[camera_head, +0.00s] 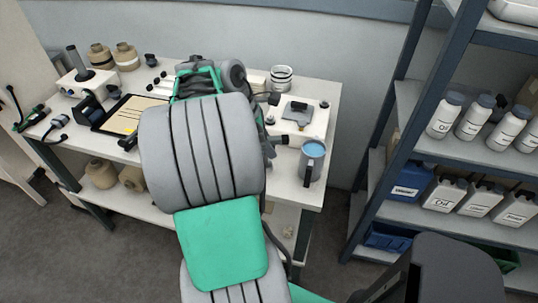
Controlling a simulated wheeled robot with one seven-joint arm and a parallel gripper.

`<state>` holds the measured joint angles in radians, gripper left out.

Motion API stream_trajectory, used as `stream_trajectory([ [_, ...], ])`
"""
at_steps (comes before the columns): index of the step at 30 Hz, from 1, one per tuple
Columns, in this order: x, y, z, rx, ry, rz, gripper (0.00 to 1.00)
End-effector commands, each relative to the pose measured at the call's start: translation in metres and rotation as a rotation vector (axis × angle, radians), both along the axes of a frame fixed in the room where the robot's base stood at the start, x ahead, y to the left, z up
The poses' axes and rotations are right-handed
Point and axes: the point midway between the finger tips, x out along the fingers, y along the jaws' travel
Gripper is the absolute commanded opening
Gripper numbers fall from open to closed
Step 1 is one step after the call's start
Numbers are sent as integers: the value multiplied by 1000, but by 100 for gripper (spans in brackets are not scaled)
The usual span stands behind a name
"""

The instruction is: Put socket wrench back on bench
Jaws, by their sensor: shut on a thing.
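The bench (287,186) has a white top and stands against the wall. My grey and green arm reaches over its middle and covers much of it. My gripper is hidden behind the arm, so I cannot see its fingers or anything held in them. I cannot make out the socket wrench. A short dark piece (279,140) sticks out at the right of my arm near the blue-topped mug; I cannot tell what it is.
The mug (312,160) stands near the bench's right front corner. A white bowl stack (281,78) and a grey device (298,112) are behind it. A tray (122,115) and brown jars (126,56) are on the left. A shelf (413,100) with bottles stands right.

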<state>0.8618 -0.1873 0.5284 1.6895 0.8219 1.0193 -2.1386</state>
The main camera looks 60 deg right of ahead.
Motion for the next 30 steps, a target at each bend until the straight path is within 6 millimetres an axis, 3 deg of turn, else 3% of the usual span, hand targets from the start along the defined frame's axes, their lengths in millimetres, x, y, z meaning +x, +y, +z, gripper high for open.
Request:
stream_trajectory([
  [1, -1, 2, -14, 3, 2, -1, 0],
  [4, -1, 2, -26, 2, 0, -1, 0],
  [14, -1, 2, -29, 2, 0, -2, 0],
  [15, -1, 2, -29, 2, 0, -1, 20],
  [21, -1, 2, -29, 3, 1, -1, 37],
  [30, -1, 2, -27, 2, 0, -1, 40],
])
